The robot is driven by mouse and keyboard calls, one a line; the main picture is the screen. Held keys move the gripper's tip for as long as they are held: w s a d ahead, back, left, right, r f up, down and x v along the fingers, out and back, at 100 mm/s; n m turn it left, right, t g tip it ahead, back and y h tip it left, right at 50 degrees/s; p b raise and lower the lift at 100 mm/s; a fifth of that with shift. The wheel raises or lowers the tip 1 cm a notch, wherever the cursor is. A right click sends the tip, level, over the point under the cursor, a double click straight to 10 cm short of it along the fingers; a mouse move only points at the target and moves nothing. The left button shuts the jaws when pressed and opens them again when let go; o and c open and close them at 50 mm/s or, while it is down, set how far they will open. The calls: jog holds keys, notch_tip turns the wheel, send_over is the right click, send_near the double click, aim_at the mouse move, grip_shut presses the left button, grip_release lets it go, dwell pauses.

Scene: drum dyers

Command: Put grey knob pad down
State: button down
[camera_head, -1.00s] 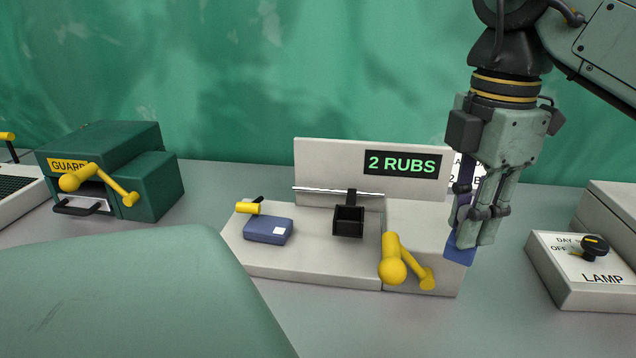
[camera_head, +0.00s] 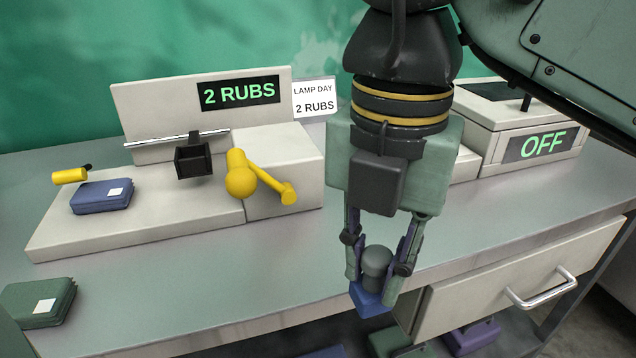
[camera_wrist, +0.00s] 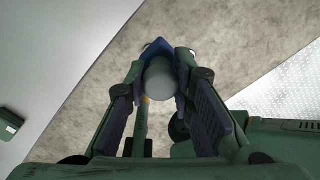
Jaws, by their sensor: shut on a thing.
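My gripper (camera_head: 377,272) points down, its two fingers closed on the grey knob (camera_head: 376,262) of a pad with a blue base (camera_head: 369,298). In the head view the pad hangs near the front edge of the bench (camera_head: 240,312), in front of the machine. The wrist view shows the round grey knob (camera_wrist: 160,79) between the fingers and part of the blue base (camera_wrist: 157,47) beyond it. Bare floor (camera_wrist: 85,95) lies beneath, with the bench at the left. The underside of the pad is hidden.
The "2 RUBS" machine (camera_head: 60,235) has a yellow handle (camera_head: 240,180) and a blue block (camera_head: 102,197) on it. A green block (camera_head: 40,302) lies at the bench's front left. A drawer (camera_head: 500,290) stands at the right. Purple (camera_head: 472,337) and green blocks sit lower down.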

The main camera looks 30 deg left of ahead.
jog(key=shift+w+a+f+p, duration=0.65)
jog(key=shift+w+a+f, duration=0.2)
jog(key=shift+w, duration=1.65)
jog(key=shift+w+a+f+p, duration=0.6)
jog(key=shift+w+a+f, duration=0.2)
jog(key=shift+w, duration=1.75)
jog(key=shift+w+a+f+p, duration=0.65)
jog(key=shift+w+a+f, duration=0.2)
jog(key=shift+w, duration=1.65)
jog(key=shift+f, duration=0.15)
jog(key=c, duration=1.4)
grip_release()
notch_tip(320, 180, up, 12)
jog(key=shift+r, duration=0.2)
